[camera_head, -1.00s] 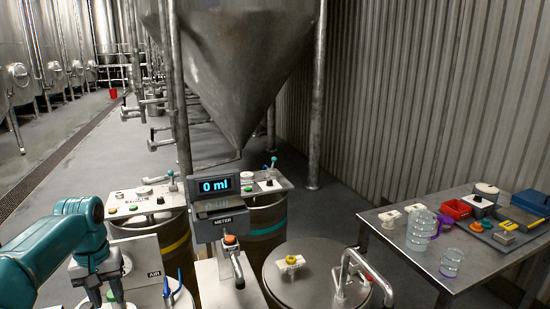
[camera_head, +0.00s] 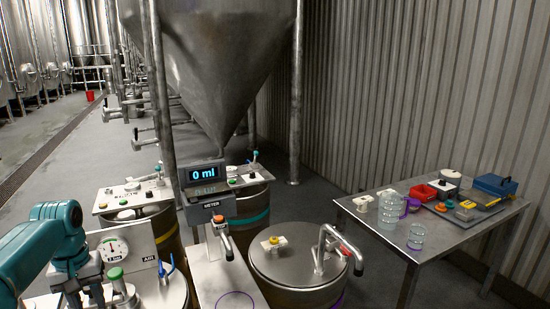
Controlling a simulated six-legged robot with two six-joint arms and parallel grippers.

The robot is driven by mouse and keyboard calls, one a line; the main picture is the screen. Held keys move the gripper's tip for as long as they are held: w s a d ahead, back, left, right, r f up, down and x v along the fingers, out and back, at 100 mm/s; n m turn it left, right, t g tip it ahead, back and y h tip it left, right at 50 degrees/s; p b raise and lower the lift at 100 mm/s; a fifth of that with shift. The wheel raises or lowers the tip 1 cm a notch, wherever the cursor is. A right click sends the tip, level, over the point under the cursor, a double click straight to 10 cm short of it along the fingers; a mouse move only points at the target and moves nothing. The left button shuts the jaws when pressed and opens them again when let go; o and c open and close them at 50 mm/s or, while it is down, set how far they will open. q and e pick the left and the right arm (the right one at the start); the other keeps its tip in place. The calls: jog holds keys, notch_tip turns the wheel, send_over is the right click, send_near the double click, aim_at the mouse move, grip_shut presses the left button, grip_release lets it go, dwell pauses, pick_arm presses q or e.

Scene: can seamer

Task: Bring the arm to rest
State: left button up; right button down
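My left arm (camera_head: 45,250), teal with grey joints, comes in from the left. Its gripper (camera_head: 86,299) points down at the bottom left edge. Its two fingers look apart with nothing seen between them; the tips are close to the frame's lower edge. Just right of the fingers stands a metal fitting with a green cap (camera_head: 115,273); I cannot tell whether they touch. A white panel with a round gauge (camera_head: 116,248), marked AIR, stands behind the gripper. My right gripper is not in view.
A metal table (camera_head: 455,238) at right holds jugs, a red bin and tools. A large conical tank (camera_head: 215,60) hangs behind.

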pick_arm(q)
jog(key=s+d+f+m+h+p, duration=0.1)
jog(key=d+f+m, duration=0.1)
jog(key=d+f, duration=0.85)
jog(key=s+d+f+m+h, duration=0.1)
jog(key=d+f+h, duration=0.1)
jog(key=d+f, duration=0.9)
jog(key=s+d+f, duration=0.3)
jog(key=s, duration=0.4)
jog(key=s+d+f, duration=0.3)
jog(key=s+f, duration=0.1)
jog(key=s, duration=0.3)
jog(key=s+d+f+m+h, duration=0.1)
jog(key=s+d+f, duration=0.2)
jog(key=s, duration=0.3)
jog(key=shift+s+d+f+p, duration=0.4)
jog(key=shift+f, duration=0.2)
